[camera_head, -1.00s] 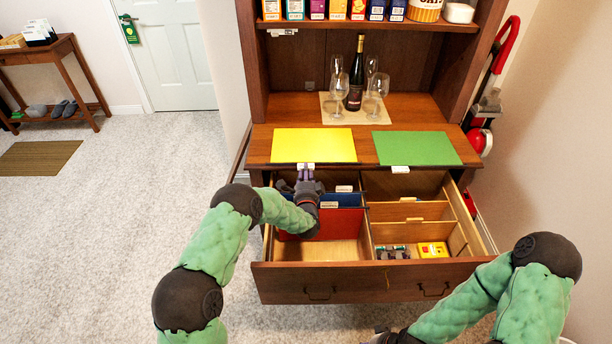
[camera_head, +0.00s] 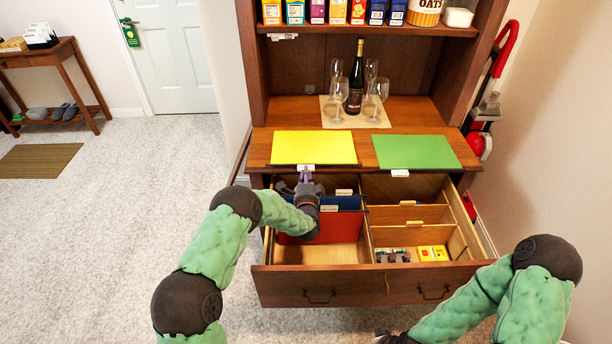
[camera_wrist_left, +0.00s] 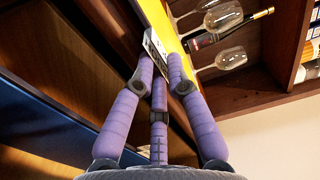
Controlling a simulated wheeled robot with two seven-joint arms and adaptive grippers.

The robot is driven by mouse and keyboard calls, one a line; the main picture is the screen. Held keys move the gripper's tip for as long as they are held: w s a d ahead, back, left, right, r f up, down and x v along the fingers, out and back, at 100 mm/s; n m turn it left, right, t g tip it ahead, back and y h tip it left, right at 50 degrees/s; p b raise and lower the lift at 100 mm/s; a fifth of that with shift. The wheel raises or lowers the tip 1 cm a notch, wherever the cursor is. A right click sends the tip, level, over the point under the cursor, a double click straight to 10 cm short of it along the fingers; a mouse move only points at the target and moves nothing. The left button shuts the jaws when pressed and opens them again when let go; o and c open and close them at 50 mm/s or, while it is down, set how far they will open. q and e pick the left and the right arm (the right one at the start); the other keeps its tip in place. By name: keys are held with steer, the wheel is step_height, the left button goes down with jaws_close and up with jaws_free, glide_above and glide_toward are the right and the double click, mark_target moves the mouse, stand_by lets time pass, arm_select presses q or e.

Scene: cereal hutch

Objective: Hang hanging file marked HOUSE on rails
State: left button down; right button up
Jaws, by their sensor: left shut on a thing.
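A yellow hanging file (camera_head: 313,148) lies flat on the hutch counter, with its white tab (camera_head: 306,168) at the front edge. The tab also shows in the left wrist view (camera_wrist_left: 153,48), with dark lettering partly hidden by the fingers. My left gripper (camera_head: 304,174) is shut on the yellow file at this tab, above the drawer's left side. A green hanging file (camera_head: 415,152) lies to the right, its white tab over the counter edge. Blue (camera_head: 343,203) and red (camera_head: 341,226) files hang in the open drawer's left part. My right gripper (camera_head: 388,338) is mostly cut off at the bottom edge.
The open drawer (camera_head: 345,290) has wooden dividers on the right, with small boxes (camera_head: 432,253) in front. A wine bottle (camera_head: 356,80) and several glasses stand on a mat behind the files. Cereal boxes (camera_head: 337,11) fill the shelf above. The drawer's front left floor is bare.

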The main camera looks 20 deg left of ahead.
arm_select(q)
steer(key=shift+r+p, duration=0.35)
steer(key=shift+r, duration=0.3)
steer(key=p+v, duration=0.6)
steer(key=v, duration=1.8)
stand_by(0.5)
steer(key=shift+r, duration=0.1)
